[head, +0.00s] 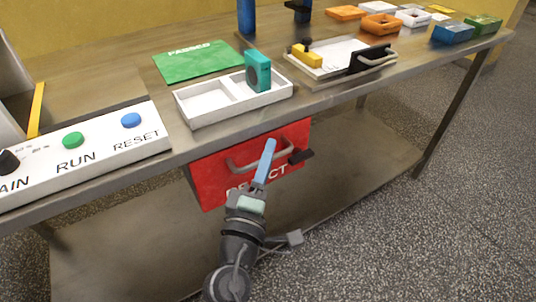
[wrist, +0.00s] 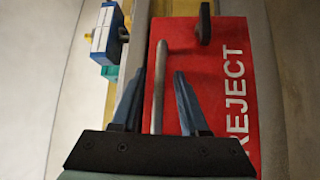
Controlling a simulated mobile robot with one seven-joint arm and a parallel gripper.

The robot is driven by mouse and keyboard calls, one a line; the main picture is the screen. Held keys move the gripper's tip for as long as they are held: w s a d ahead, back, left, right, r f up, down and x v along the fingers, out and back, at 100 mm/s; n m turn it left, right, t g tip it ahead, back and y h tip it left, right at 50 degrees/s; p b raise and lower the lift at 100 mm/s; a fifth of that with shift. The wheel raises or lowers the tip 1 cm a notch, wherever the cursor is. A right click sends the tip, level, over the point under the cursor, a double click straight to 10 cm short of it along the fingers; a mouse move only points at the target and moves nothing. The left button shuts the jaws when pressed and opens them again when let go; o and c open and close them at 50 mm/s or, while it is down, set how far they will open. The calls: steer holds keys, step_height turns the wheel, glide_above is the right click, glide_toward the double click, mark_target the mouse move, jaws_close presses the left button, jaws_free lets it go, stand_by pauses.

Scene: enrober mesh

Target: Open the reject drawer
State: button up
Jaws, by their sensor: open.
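The red reject drawer (head: 213,180) hangs under the table's front edge and looks closed. Its grey bar handle (head: 240,168) runs across the front, and a black latch or knob (head: 301,156) sticks out at the right. My gripper (head: 268,146) is in front of the drawer, its blue fingers overlapping the handle. In the wrist view my gripper (wrist: 159,74) is open, with the handle (wrist: 158,95) showing between the two fingers; I cannot tell whether they touch it. The black latch (wrist: 204,24) and the red front (wrist: 262,120) with its REJECT lettering also show there.
On the table above stand a white divided tray (head: 185,110) with a teal part (head: 258,70), a green PASSED mat (head: 197,62) and a button panel (head: 100,150). A lower shelf (head: 120,260) lies beneath. Open floor (head: 430,240) is at the right.

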steer(key=shift+w+d, duration=0.1)
steer(key=shift+w, duration=0.1)
jaws_close()
stand_by(1.4)
